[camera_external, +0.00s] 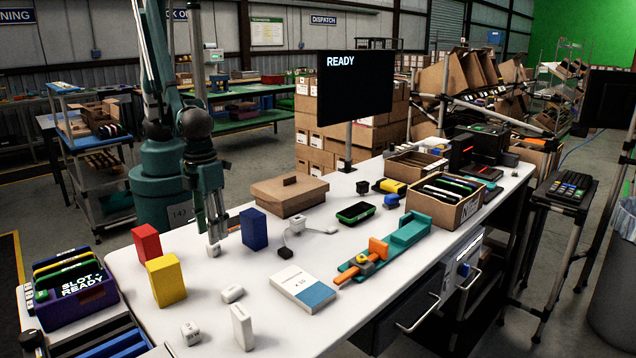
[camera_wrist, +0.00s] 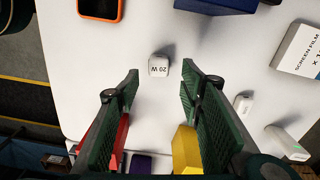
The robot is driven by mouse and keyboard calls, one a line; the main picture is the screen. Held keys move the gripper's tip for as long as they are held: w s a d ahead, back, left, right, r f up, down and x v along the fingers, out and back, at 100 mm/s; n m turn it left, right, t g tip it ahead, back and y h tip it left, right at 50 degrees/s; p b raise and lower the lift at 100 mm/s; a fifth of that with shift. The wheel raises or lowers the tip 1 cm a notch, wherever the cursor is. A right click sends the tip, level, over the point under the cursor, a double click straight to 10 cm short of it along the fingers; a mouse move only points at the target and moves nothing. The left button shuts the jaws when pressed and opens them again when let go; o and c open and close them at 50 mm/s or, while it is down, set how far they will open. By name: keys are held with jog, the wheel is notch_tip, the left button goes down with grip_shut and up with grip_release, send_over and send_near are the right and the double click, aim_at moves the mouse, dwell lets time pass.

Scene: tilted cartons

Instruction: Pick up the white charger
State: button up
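The white charger (camera_wrist: 159,66) is a small white block marked "20 W" in the wrist view, lying on the white table. It sits just beyond the gap between my fingertips and appears clear of both. In the external view a small white piece, which looks like this charger (camera_external: 213,251), shows under my gripper (camera_external: 217,236). My gripper also shows in the wrist view (camera_wrist: 160,87), with its green fingers apart and nothing between them. It points down over the table. The height of the fingertips above the charger is hard to tell.
A blue box (camera_external: 253,229), a red block (camera_external: 146,243) and a yellow block (camera_external: 166,280) stand nearby. An orange-edged phone (camera_wrist: 101,8) lies at the wrist view's top. Other small white items, including one block (camera_external: 232,294), lie toward the front. A screen film box (camera_external: 299,288) lies right.

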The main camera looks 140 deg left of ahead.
aim_at(214, 249)
jog(key=shift+f, duration=0.35)
jog(key=shift+f, duration=0.1)
jog(key=shift+s+d+f+b, duration=0.1)
jog(key=shift+f+b, duration=0.25)
jog(key=shift+f, duration=2.15)
jog(key=c, duration=1)
